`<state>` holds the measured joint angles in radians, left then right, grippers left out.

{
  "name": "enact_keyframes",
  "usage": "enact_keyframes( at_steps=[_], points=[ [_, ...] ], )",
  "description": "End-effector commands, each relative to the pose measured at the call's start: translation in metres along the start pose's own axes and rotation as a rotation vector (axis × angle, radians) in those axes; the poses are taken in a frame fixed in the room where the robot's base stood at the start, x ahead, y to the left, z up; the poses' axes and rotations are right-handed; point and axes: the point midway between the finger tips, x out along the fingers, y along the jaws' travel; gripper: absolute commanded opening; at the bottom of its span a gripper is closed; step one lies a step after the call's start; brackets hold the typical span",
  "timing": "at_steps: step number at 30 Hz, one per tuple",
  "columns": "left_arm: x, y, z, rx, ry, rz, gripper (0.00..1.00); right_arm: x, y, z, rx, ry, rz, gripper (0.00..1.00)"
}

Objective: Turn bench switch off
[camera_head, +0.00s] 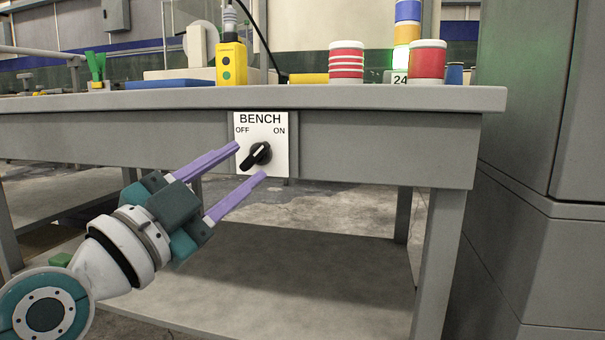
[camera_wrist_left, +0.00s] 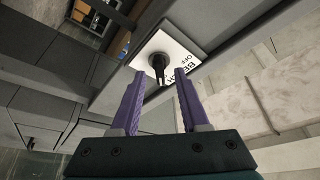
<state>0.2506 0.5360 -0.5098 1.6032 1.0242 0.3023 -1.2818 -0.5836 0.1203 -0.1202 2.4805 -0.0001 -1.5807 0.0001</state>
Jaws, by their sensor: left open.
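The bench switch is a black rotary knob (camera_head: 257,155) on a white plate (camera_head: 279,150) marked BENCH, with OFF at left and ON at right. The plate is on the bench's front apron. The knob's bar slants from lower left to upper right. My left gripper (camera_head: 250,160) is open, its two purple fingers pointing at the plate, with the knob between the fingertips in the picture. In the left wrist view, the knob (camera_wrist_left: 159,65) also appears between the open fingertips (camera_wrist_left: 160,77). I cannot tell whether the fingers touch it. My right gripper is not in view.
The grey bench top (camera_head: 150,99) overhangs the switch. A lower shelf (camera_head: 270,280) lies below. A grey cabinet (camera_head: 540,110) stands at right.

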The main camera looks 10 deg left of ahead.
Motion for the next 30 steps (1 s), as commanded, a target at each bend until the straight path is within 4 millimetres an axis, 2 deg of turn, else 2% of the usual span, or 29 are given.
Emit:
enact_keyframes(
  at_steps=[6,15,27,30],
  points=[
    [0.021,0.001,0.001,0.001,0.0,0.0,0.45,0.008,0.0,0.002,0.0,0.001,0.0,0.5],
    [0.024,0.001,0.0,0.0,-0.001,0.001,0.45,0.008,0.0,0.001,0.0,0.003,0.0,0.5],
    [0.023,0.0,0.0,0.0,-0.001,0.001,0.0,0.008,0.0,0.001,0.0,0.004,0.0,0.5],
    [0.023,0.0,0.0,0.0,-0.001,0.001,0.0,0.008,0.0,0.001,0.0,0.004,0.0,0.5]
  ],
)
